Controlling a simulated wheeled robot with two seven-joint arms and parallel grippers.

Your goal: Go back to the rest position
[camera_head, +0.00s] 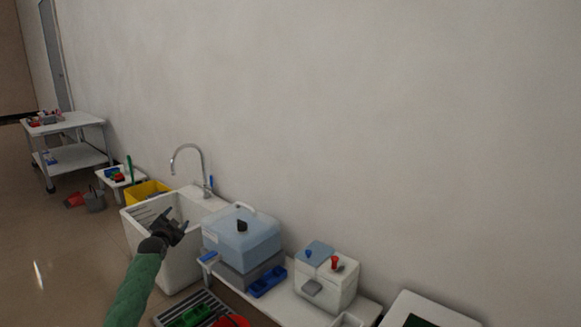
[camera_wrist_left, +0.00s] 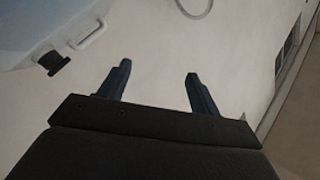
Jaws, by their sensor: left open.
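My left gripper (camera_head: 174,226) is at the end of a green-sleeved arm that comes in from the lower left in the head view. It hangs in the air in front of the white sink (camera_head: 187,278), apart from it as far as I can tell. In the left wrist view, the two dark fingers of the left gripper (camera_wrist_left: 160,85) stand apart with nothing between them. My right gripper does not show in either view.
A clear bluish container (camera_head: 241,236) with a black knob stands right of the gripper. A curved tap (camera_head: 187,150) rises behind the sink. A white dispenser box (camera_head: 326,277) stands further right. A white cart (camera_head: 68,123) is far left; open floor lies left.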

